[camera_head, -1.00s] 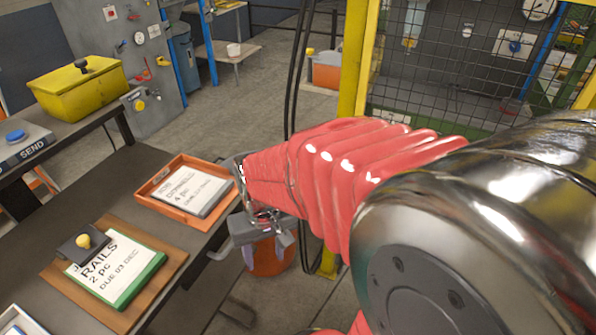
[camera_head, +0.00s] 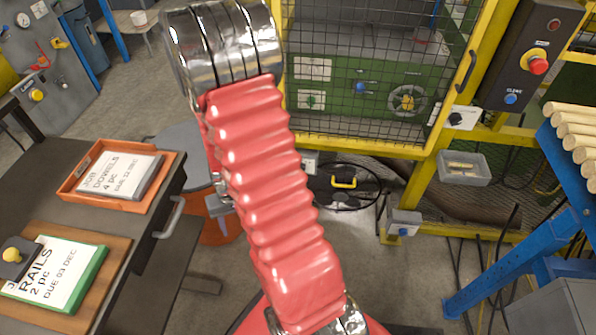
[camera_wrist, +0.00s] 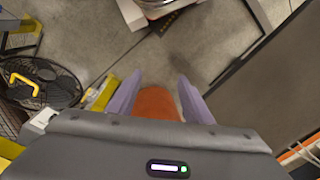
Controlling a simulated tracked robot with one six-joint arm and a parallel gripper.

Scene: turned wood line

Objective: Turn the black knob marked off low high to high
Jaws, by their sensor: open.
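A black knob on a white plate (camera_head: 456,118) is on the yellow frame, right of the mesh guard in the head view. Its markings are too small to read, so I cannot tell its setting. It does not show in the wrist view. My gripper (camera_wrist: 159,78) is open and empty, its two purple-grey fingers apart and pointing at the floor. An orange bucket (camera_wrist: 157,103) shows between and below the fingers, apart from them. In the head view my gripper is mostly hidden behind my red-sleeved arm, well left of the knob.
A control box (camera_head: 527,55) with a red button and blue button is at upper right. A grey bin (camera_head: 464,180) hangs below the knob. A blue rack (camera_head: 557,165) holds wooden rods at right. A bench (camera_head: 140,240) with an orange tray (camera_head: 163,178) stands left. A round fan (camera_head: 345,199) is on the floor.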

